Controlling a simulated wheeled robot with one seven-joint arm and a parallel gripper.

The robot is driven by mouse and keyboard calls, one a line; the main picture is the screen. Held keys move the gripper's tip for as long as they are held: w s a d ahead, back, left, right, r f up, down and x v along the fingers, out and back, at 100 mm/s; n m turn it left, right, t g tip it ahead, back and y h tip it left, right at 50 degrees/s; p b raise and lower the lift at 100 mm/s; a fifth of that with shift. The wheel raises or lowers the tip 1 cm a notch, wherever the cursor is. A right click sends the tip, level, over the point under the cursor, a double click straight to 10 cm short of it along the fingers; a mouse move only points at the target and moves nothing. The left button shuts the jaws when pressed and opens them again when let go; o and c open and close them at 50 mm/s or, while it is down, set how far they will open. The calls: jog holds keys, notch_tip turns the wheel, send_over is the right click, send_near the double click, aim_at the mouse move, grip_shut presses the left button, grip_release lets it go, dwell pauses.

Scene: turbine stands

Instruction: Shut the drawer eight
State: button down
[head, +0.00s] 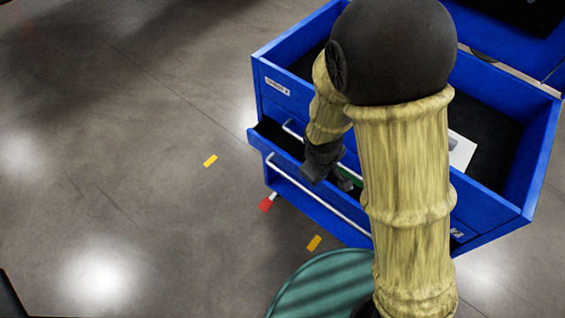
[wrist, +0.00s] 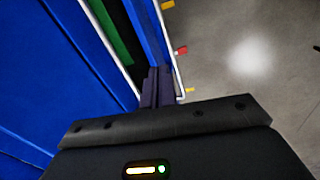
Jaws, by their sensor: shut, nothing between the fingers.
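A blue drawer (head: 315,197) is pulled partly out of the blue tool cabinet (head: 500,202), with a silver handle along its front; I cannot read its number. Its front edge also shows in the wrist view (wrist: 147,28). My gripper (head: 343,182) is shut and empty, pointing down at the drawer's front. In the wrist view its fingers (wrist: 157,88) overlap the front panel beside the handle; I cannot tell whether they touch. Something green (wrist: 108,30) lies inside the drawer. My arm hides the drawer's right part in the head view.
Another drawer above has a silver handle (head: 291,131). The cabinet's open top tray holds a white item (head: 461,151).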

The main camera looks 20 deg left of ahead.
jog(key=s+d+r+m, duration=0.1)
jog(key=d+r+m, duration=0.5)
jog(key=d, duration=0.4)
jog(key=d+r+m, duration=0.5)
jog(key=d+m, duration=0.2)
jog(key=d, duration=0.4)
jog(key=shift+s+d+r+y, duration=0.25)
jog(key=shift+s+r+y, duration=0.05)
jog(key=shift+s+r, duration=0.05)
jog(key=shift+s, duration=0.1)
